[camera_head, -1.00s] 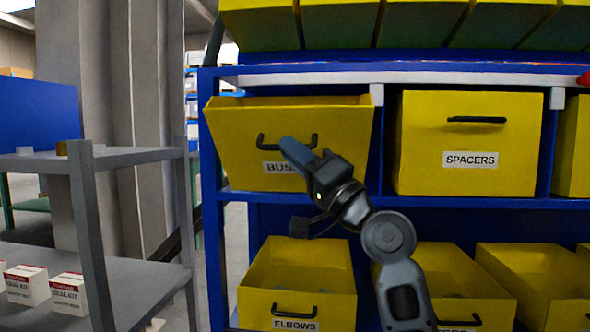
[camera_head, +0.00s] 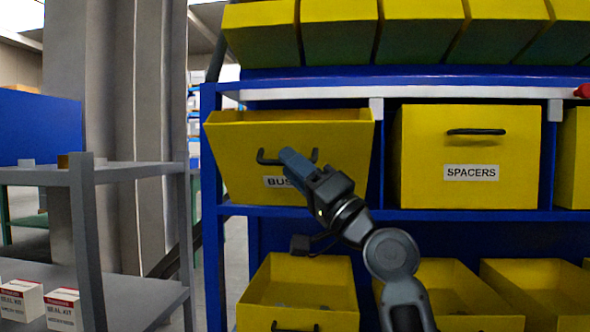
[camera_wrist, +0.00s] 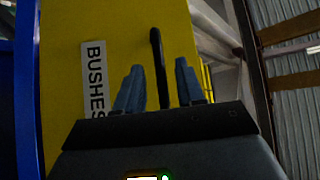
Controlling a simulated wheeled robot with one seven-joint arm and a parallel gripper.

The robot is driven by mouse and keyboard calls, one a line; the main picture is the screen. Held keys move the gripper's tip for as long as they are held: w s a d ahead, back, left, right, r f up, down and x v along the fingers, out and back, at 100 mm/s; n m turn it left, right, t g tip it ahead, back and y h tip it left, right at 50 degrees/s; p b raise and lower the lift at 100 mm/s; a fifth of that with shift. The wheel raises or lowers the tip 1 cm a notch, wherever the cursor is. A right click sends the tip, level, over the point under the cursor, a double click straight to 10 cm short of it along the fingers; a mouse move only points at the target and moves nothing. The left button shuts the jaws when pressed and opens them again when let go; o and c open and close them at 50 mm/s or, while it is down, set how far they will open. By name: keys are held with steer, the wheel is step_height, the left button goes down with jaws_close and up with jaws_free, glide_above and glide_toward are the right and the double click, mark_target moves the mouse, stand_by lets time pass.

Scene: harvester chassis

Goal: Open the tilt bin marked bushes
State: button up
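The yellow tilt bin marked BUSHES (camera_head: 230,150) is at the upper left of the blue rack, its top tipped forward so a narrow opening shows along its rim. Its dark handle (camera_head: 268,160) is on the front, above a white label partly hidden by my gripper. My gripper (camera_head: 287,160) is at this handle. In the wrist view the label reads BUSHES (camera_wrist: 95,80), and the handle (camera_wrist: 158,60) passes between the two blue fingers of my gripper (camera_wrist: 158,88). The fingers are apart, with a gap visible on each side of the handle.
The closed SPACERS bin (camera_head: 470,145) is to the right. Open yellow bins, one at lower left (camera_head: 298,300), sit below, and more bins (camera_head: 340,35) stand above. A grey shelf (camera_head: 85,180) with white seal kit boxes (camera_head: 63,308) stands at left.

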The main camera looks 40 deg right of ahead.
steer(key=b+v, duration=0.1)
steer(key=v, duration=0.6)
steer(key=shift+s+f, duration=0.2)
steer(key=shift+s, duration=0.15)
stand_by(0.4)
steer(key=s+a+f+m+g+h, duration=0.1)
steer(key=s+a+f+g+h, duration=0.15)
steer(key=f, duration=0.75)
steer(key=s+a+f+m+g+h, duration=0.1)
steer(key=a+f+g+h, duration=0.15)
steer(key=f, duration=0.75)
steer(key=s+a+f+n+g, duration=0.1)
steer(key=s+a+f+n, duration=0.1)
steer(key=s+a+f, duration=0.4)
steer(key=s+a+f+n+g+y, duration=0.1)
steer(key=s+f+n, duration=0.25)
steer(key=s, duration=0.55)
steer(key=s+a+f+n+g, duration=0.2)
steer(key=s+a+f, duration=0.25)
steer(key=s, duration=0.25)
steer(key=s+a+n+y, duration=0.2)
steer(key=s+n, duration=0.1)
steer(key=s, duration=0.5)
step_height(320, 180, up, 21)
steer(key=p, duration=2.2)
steer(key=shift+w+d+g, duration=0.25)
steer(key=shift+w+g, duration=0.1)
steer(key=shift+g, duration=0.05)
